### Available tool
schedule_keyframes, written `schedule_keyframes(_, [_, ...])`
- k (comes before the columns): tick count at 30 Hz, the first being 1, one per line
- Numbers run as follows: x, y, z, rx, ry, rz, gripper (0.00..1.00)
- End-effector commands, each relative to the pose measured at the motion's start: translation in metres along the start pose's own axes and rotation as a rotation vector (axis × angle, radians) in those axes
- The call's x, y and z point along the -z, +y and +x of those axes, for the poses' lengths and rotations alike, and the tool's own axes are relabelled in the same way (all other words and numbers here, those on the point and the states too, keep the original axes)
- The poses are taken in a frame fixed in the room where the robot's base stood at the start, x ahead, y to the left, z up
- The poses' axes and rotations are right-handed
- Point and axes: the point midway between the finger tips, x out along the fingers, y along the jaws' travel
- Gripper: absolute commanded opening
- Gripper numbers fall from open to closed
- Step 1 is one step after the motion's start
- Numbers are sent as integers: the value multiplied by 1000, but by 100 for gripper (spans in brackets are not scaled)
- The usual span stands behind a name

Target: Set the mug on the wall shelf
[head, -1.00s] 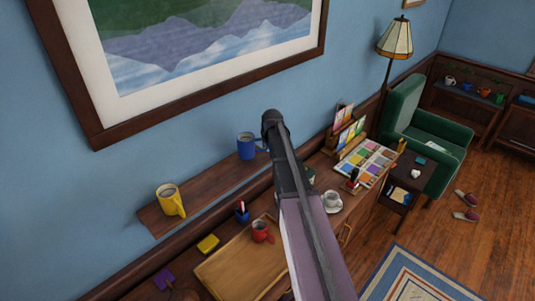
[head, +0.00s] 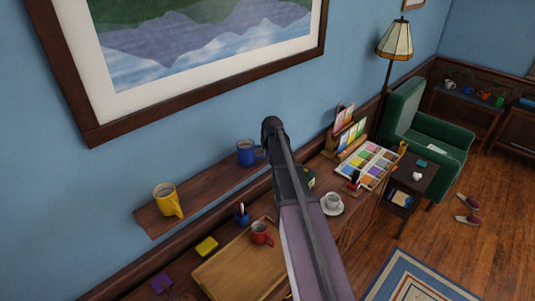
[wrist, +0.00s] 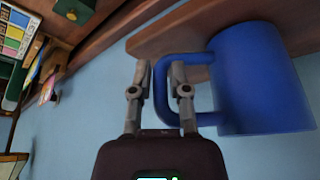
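The blue mug (head: 246,153) is upright at the right part of the wooden wall shelf (head: 210,186), its base apparently on the board. In the wrist view the picture is turned over, with the blue mug (wrist: 262,80) hanging below the shelf board (wrist: 185,30). My gripper (wrist: 158,72) has one finger on each side of the handle's outer bar, the right one inside the loop. The fingers are spread, with space around the bar. In the head view my arm hides the gripper.
A yellow mug (head: 166,199) stands at the shelf's left end. Below, the desk holds a wooden tray (head: 222,277), a red mug (head: 261,234), a blue pen cup (head: 242,216) and a white cup (head: 332,203). A large framed picture (head: 200,85) hangs above the shelf.

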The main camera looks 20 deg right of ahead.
Motion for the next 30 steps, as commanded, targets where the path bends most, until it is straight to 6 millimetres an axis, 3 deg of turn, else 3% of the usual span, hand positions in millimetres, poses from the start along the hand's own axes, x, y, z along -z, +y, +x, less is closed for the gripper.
schedule_keyframes(17, [1, 0, -3, 0, 0, 0, 50])
schedule_keyframes(30, [2, 0, -32, 0, 0, 0, 50])
